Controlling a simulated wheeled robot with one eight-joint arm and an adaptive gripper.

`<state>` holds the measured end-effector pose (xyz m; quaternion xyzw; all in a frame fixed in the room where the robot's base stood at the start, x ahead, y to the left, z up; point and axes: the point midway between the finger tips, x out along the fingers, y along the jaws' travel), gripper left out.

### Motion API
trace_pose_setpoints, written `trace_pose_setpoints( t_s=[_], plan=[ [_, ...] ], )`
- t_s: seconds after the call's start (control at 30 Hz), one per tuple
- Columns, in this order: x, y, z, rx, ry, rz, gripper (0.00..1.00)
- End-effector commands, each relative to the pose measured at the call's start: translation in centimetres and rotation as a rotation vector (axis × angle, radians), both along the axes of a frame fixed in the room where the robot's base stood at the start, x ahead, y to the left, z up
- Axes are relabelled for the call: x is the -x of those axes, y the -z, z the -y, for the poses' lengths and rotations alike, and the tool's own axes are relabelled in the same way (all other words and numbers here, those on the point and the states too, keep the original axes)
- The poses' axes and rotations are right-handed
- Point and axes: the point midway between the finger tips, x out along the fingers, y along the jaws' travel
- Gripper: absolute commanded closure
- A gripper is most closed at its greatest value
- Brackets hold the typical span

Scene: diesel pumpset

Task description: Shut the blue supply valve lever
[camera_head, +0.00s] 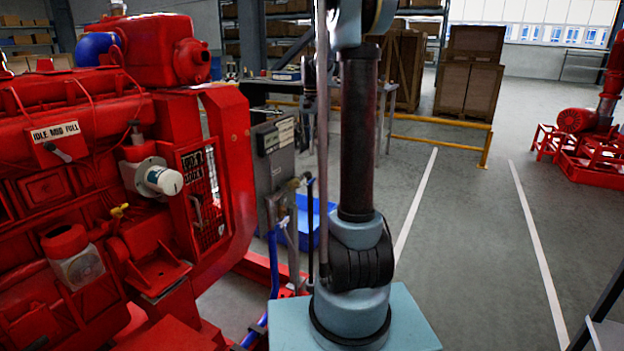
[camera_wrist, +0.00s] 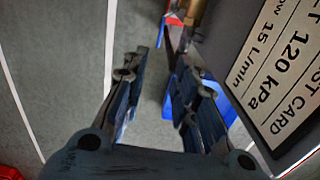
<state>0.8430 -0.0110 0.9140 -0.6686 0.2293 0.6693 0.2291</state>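My gripper (camera_wrist: 160,82) is open in the wrist view, with grey floor showing between its two dark fingers and nothing held. A brass fitting (camera_wrist: 197,14) shows at the top, beyond the right finger. A dark, narrow bar (camera_wrist: 172,50) hangs just below and left of it; I cannot tell whether it is the valve lever. My gripper is not clearly visible there.
A grey panel with a test card (camera_wrist: 275,70) stands close to the right finger. A blue bin (camera_head: 330,212) is on the floor behind the fittings. The red engine (camera_head: 110,180) fills the left. A yellow rail (camera_head: 430,120) crosses behind; open floor lies right.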

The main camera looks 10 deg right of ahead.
Motion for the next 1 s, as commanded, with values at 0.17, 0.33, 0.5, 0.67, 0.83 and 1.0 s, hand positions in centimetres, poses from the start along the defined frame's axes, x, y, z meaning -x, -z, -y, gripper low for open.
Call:
trace_pose_setpoints(
  t_s=[0.17,0.33,0.5,0.67,0.83,1.0],
  plan=[
    [0.0,1.6,0.0,0.0,0.0,0.0,0.73],
    [0.0,4.5,0.0,0.0,0.0,0.0,0.73],
    [0.0,7.4,0.0,0.0,0.0,0.0,0.73],
    [0.0,10.2,0.0,0.0,0.0,0.0,0.73],
    [0.0,13.1,0.0,0.0,0.0,0.0,0.73],
    [0.0,15.4,0.0,0.0,0.0,0.0,0.73]
  ],
)
